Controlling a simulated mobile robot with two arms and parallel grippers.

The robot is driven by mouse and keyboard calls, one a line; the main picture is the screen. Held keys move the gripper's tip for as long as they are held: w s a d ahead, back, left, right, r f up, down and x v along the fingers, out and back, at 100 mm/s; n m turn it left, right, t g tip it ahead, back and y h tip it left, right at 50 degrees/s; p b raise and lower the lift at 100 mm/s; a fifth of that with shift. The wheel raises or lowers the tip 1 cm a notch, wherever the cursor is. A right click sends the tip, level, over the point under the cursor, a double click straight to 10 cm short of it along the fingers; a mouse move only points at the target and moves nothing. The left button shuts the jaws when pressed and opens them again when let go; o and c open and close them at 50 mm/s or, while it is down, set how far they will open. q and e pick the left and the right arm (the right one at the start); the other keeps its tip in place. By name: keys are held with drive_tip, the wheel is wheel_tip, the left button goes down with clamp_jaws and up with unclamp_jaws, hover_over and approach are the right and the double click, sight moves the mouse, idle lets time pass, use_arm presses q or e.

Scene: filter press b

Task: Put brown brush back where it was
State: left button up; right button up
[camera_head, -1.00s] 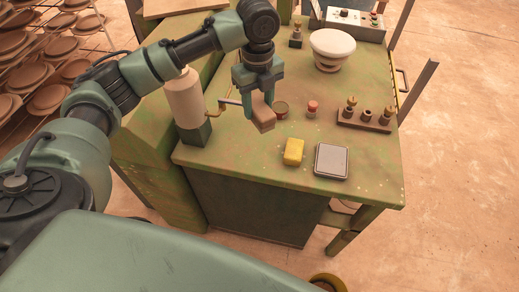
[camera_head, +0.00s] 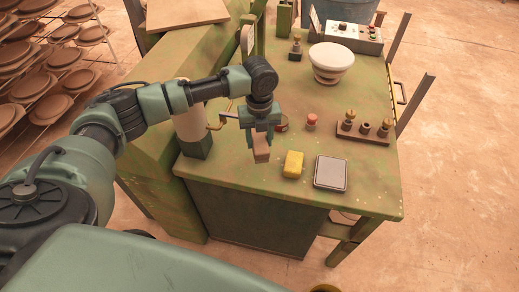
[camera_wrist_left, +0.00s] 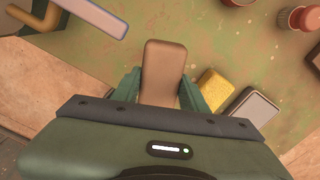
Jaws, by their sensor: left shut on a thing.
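The brown brush (camera_head: 261,150) is a small block held in my left gripper (camera_head: 260,138), over the front left part of the green table (camera_head: 240,174). In the left wrist view the brush (camera_wrist_left: 163,68) sits between the two fingers of my left gripper (camera_wrist_left: 160,90), which is shut on it. The brush appears to be above the tabletop; the exact gap cannot be told. My right gripper is not in view.
A yellow sponge (camera_head: 293,164) and a grey flat box (camera_head: 331,173) lie right of the brush. A red-topped item (camera_head: 311,121), a wooden rack (camera_head: 363,131) and a white bowl (camera_head: 331,62) stand farther back. A pale cylinder (camera_head: 189,126) stands at left.

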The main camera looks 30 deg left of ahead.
sight(260, 139)
use_arm(q)
drive_tip(key=shift+f+p, duration=0.3)
drive_tip(key=shift+f, duration=2.7)
drive_tip(key=shift+f, duration=0.1)
drive_tip(key=o, duration=1.3)
drive_tip(key=shift+r, duration=0.5)
wheel_tip(260, 139, up, 11)
drive_tip(key=shift+r+b, duration=0.15)
drive_tip(key=shift+b, duration=1)
